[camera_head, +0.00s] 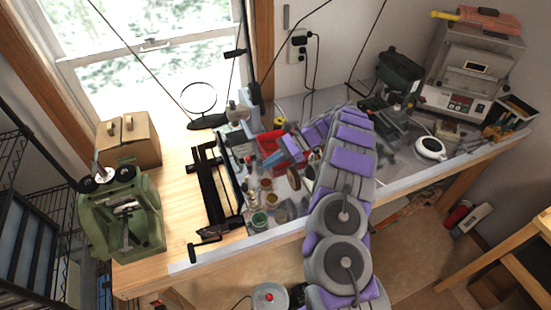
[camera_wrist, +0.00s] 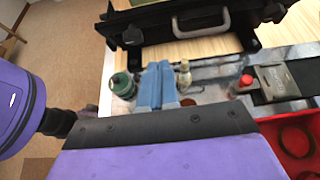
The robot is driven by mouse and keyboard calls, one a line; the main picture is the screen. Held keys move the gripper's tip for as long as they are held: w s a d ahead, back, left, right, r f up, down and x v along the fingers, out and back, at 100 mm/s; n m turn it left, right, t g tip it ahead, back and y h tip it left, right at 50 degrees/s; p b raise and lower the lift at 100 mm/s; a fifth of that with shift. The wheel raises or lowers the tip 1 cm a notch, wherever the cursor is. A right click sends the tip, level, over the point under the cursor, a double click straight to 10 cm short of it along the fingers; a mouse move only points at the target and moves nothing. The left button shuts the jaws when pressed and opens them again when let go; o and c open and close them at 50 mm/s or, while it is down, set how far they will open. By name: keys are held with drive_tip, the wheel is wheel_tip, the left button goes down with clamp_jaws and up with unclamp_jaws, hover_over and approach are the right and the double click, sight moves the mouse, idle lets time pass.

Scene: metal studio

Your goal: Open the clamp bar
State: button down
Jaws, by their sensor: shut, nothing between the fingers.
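The clamp bar is part of a long black metal frame (camera_head: 213,190) lying across the wooden bench, left of my arm. In the wrist view, a dark bar (camera_wrist: 155,25) with a grey U-shaped handle (camera_wrist: 203,30) crosses the top of the picture. My gripper (camera_wrist: 157,68) shows there as two blue fingers pressed together and empty. They point toward the bar, with a visible gap before the handle. In the head view my gripper (camera_head: 272,160) is right of the black frame, partly hidden by the arm. I cannot tell its exact height above the bench.
Small jars (camera_head: 258,220) stand between the frame and my arm. A red bin (camera_head: 268,145) lies close behind my gripper. Bare wood (camera_head: 180,200) shows left of the frame.

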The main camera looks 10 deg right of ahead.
drive_tip(key=s+a+f, duration=0.1)
drive_tip(key=a, duration=0.8)
drive_tip(key=shift+s+f, duration=0.15)
drive_tip(key=shift+s, duration=0.2)
